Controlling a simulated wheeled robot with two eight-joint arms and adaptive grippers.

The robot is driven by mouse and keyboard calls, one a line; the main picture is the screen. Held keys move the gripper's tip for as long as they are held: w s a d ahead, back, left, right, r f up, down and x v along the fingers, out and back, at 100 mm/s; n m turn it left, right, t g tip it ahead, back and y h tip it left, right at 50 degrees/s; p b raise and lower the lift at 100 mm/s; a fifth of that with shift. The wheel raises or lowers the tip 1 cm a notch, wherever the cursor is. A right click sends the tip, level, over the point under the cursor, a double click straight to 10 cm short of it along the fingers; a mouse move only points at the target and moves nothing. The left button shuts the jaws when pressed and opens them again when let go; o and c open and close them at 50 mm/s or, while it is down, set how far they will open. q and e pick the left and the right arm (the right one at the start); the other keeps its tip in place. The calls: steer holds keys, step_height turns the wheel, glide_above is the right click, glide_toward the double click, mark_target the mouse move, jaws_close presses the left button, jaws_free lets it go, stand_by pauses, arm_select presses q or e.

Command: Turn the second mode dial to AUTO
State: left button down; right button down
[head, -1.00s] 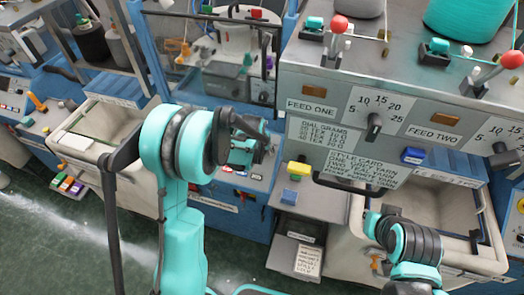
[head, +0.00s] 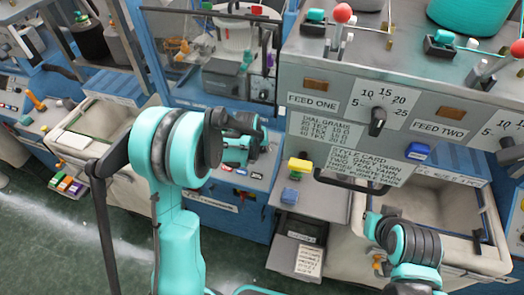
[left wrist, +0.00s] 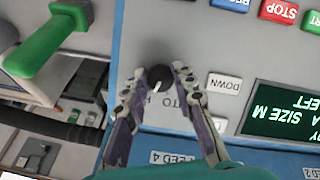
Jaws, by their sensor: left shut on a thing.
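A round dark mode dial (left wrist: 159,77) is on a light grey panel in the left wrist view, with a pale mark at its lower edge. My left gripper (left wrist: 157,84) has one finger on each side of it and is shut on it. Printed letters near the dial are partly covered by the fingers; "TO" shows beside the right finger. Which mode dial it is and its exact setting I cannot tell. In the head view my left wrist (head: 243,140) is over the blue machine, and its fingertips and the dial are hidden. My right gripper is out of view.
A white DOWN button (left wrist: 225,84), a red STOP button (left wrist: 278,11) and a green display (left wrist: 283,115) lie right of the dial. A green handle (left wrist: 48,45) stands out at left. The feed panel (head: 330,95) overhangs at right in the head view.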

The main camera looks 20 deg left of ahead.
arm_select(q)
steer(key=n+h+b, duration=0.1)
steer(key=n+b, duration=0.2)
steer(key=n, duration=0.2)
steer(key=shift+a+f+t, duration=0.1)
steer(key=shift+t, duration=0.2)
steer(key=shift+n+t+h+b, duration=0.3)
steer(key=shift+n+h+b, duration=0.45)
steer(key=shift+n, duration=1.05)
steer(key=c, duration=1.2)
jaws_free()
steer(key=shift+r, duration=0.2)
steer(key=v, duration=1.1)
steer(key=shift+s+r, duration=0.3)
